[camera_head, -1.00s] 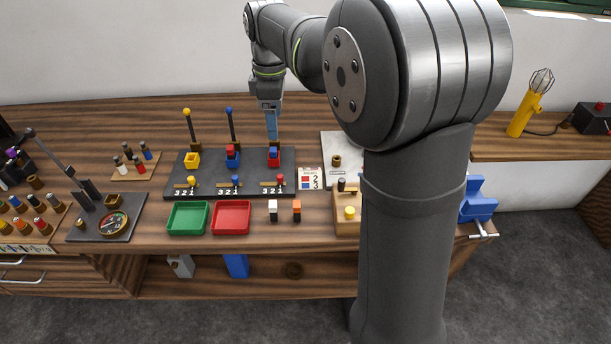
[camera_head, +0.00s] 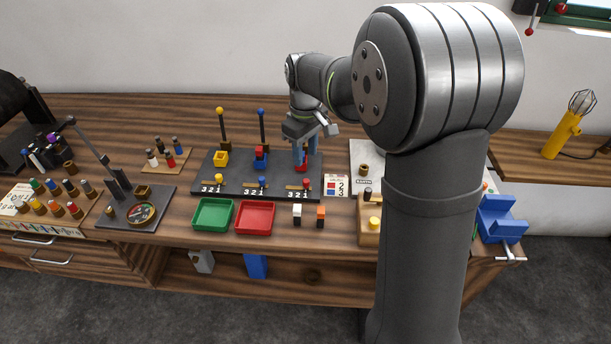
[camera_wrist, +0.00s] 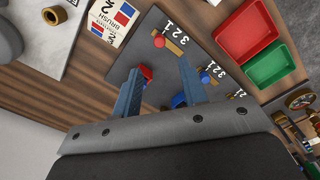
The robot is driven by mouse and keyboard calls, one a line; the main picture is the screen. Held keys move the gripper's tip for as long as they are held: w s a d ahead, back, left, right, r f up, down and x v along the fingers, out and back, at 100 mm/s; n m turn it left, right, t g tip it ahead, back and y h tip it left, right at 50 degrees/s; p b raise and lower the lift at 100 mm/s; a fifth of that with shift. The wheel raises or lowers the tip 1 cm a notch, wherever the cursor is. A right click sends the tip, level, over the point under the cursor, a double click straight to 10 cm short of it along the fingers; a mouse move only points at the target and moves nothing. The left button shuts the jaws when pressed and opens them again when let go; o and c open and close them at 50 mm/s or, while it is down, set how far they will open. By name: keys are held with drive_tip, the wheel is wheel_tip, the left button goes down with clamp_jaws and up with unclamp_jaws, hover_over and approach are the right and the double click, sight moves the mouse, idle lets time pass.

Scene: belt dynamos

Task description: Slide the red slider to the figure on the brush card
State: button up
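The red slider knob (camera_head: 306,183) stands on its short brown track at the right front of the dark board (camera_head: 235,187), near the 1 end of the figures 3 2 1. It also shows in the wrist view (camera_wrist: 159,42). The brush card (camera_head: 336,185) lies just right of the board. It bears red and blue squares and figures including 2 and 3; their pairing is hard to read. My gripper (camera_head: 304,155) is behind the red slider, low by the red holder (camera_head: 302,164). In the wrist view its blue fingers (camera_wrist: 161,86) are apart, and the knob lies beyond their tips.
The blue slider (camera_head: 262,181) and yellow slider (camera_head: 219,179) stand to the left on the board. The blue holder (camera_head: 260,162) is left of my gripper. Green (camera_head: 212,214) and red (camera_head: 255,218) trays lie in front, with two small blocks (camera_head: 308,214) beside them.

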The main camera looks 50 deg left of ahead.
sight(305, 180)
wheel_tip(305, 180, down, 9)
drive_tip(key=shift+r, duration=0.1)
idle(0.3)
clamp_jaws()
